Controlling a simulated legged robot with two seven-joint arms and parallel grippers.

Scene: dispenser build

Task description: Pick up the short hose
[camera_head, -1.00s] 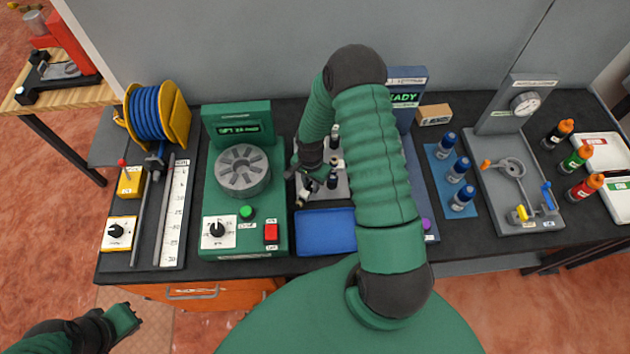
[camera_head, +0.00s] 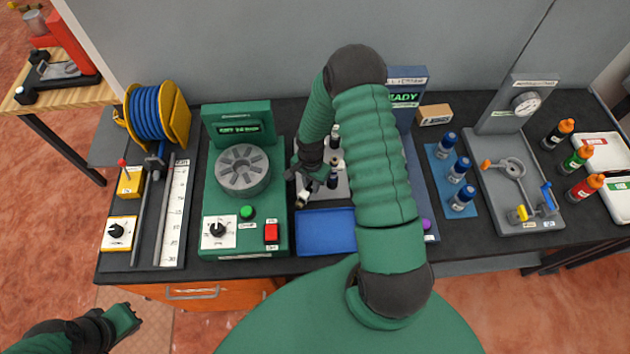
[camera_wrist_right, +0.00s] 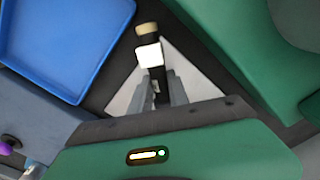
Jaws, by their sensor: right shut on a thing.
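In the right wrist view the gripper (camera_wrist_right: 160,82) is shut on a short dark piece (camera_wrist_right: 149,55) with a white band and a tan end. I take this piece to be the short hose. Its tan and white end (camera_head: 302,200) also shows just below the gripper in the head view. The fingers hide its lower part, and I cannot tell whether it still touches the stand. My left gripper (camera_head: 124,319) is off the table at lower left; its jaws are unclear.
The grey stand (camera_head: 341,188) holds other small dark and white pieces (camera_head: 333,180). The blue tray (camera_head: 327,232) in front is empty. The green machine (camera_head: 272,195) stands close on the left. A blue-grey unit (camera_head: 405,98) with a screen stands on the right, partly behind my arm.

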